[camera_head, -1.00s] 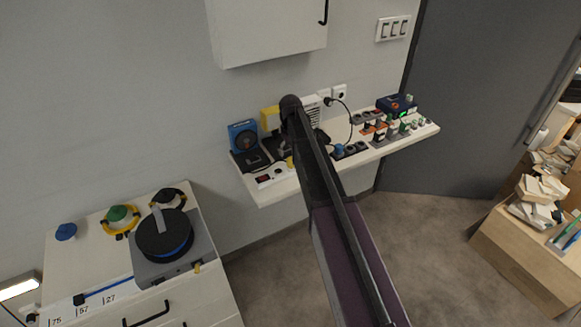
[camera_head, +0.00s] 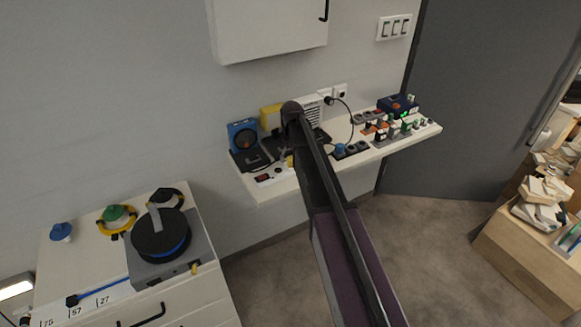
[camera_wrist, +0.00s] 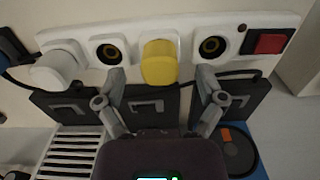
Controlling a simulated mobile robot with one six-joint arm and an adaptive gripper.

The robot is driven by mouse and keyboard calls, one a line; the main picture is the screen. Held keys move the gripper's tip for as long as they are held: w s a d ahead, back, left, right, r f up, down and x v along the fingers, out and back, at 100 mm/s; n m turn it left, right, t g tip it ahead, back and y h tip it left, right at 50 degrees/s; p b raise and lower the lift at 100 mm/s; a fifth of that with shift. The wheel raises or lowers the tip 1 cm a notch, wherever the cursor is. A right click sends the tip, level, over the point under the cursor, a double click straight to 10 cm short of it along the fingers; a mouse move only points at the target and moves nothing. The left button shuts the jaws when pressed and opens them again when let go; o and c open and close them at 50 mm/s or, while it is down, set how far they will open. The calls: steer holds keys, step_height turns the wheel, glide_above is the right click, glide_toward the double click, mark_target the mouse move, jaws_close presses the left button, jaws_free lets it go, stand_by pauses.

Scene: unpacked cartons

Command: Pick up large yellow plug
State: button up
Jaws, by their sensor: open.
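The large yellow plug (camera_wrist: 159,64) sits in the middle of a white power strip (camera_wrist: 130,33) in the wrist view. A small part of the yellow plug (camera_head: 290,161) shows beside my arm in the head view, on the shelf. My gripper (camera_wrist: 160,80) is open, with one finger on each side of the plug, apart from it. Nothing is held. In the head view my own arm hides the gripper and much of the strip.
The strip also has a white plug (camera_wrist: 58,66), two round sockets and a red switch (camera_wrist: 270,42). Dark boxes lie close under the fingers. On the shelf (camera_head: 262,192) stand a blue device (camera_head: 243,136), a yellow item (camera_head: 271,117) and several small plugs.

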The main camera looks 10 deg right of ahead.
steer(key=shift+f+b, duration=0.7)
steer(key=shift+f, duration=0.3)
jaws_close()
